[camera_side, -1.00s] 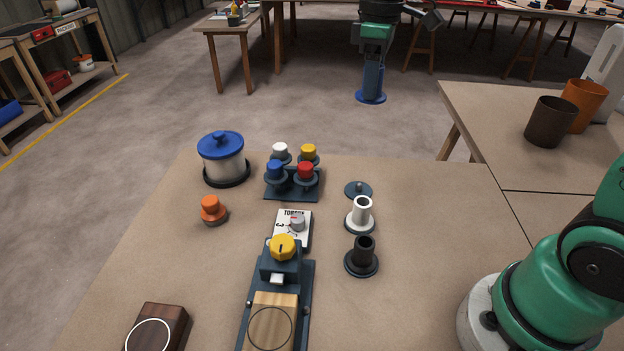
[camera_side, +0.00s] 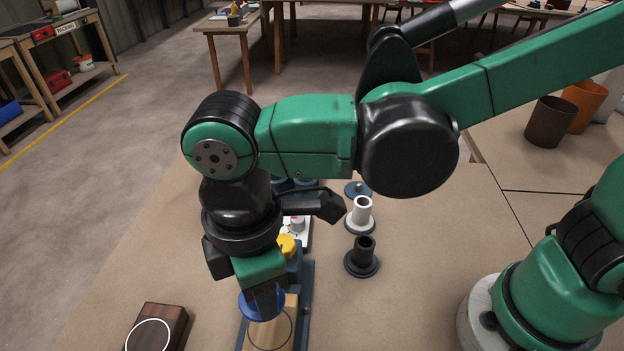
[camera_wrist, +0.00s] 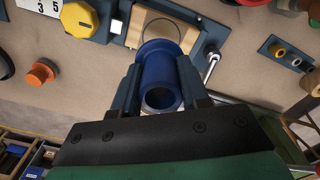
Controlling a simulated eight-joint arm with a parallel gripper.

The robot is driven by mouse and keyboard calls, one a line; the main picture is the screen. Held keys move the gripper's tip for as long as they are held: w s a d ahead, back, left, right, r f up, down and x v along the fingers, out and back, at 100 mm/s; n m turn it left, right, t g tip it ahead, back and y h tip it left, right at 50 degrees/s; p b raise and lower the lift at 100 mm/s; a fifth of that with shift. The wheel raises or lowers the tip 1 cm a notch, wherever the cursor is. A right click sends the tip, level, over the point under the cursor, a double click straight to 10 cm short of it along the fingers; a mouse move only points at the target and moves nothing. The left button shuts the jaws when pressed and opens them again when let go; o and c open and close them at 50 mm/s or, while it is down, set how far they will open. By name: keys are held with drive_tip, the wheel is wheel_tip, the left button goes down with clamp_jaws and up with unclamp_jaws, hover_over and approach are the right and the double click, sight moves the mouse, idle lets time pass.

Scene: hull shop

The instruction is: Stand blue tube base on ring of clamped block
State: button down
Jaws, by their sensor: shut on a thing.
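The blue tube (camera_wrist: 162,85) is upright between the fingers of my gripper (camera_wrist: 162,92) in the wrist view, its open end toward the camera and its wide base away. In the side view my gripper (camera_side: 264,288) is shut on it, and the blue base (camera_side: 261,306) shows below the fingers. The clamped block (camera_side: 268,336) is pale wood with a thin dark ring on top. The base overlaps the far left part of the block and ring in the side view. I cannot tell whether it touches. In the wrist view the ring on the block (camera_wrist: 158,27) is partly hidden by the tube.
A dark wood block with a white ring (camera_side: 152,331) lies to the left. A white tube (camera_side: 362,212) and a black tube (camera_side: 363,256) stand to the right. An orange knob (camera_wrist: 42,72) shows in the wrist view.

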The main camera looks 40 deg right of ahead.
sight(271, 328)
drive_tip(key=shift+s+f, duration=0.1)
drive_tip(key=shift+f, duration=2.8)
drive_tip(key=shift+f, duration=0.5)
drive_tip(key=c, duration=0.7)
unclamp_jaws()
drive_tip(key=shift+r, duration=5.45)
drive_tip(key=w+d+m+t, duration=0.1)
drive_tip(key=d+m+t, duration=0.1)
drive_tip(key=d+m, duration=0.3)
drive_tip(key=w+d+f+m+t, duration=0.1)
drive_tip(key=d+m, duration=0.4)
drive_tip(key=d, duration=0.5)
drive_tip(key=w+d+m+t, duration=0.3)
drive_tip(key=d+m+t, duration=0.1)
drive_tip(key=d, duration=0.4)
drive_tip(key=shift+w+d+f+m, duration=0.1)
drive_tip(key=shift+d+f+m, duration=0.1)
drive_tip(key=shift+m, duration=0.3)
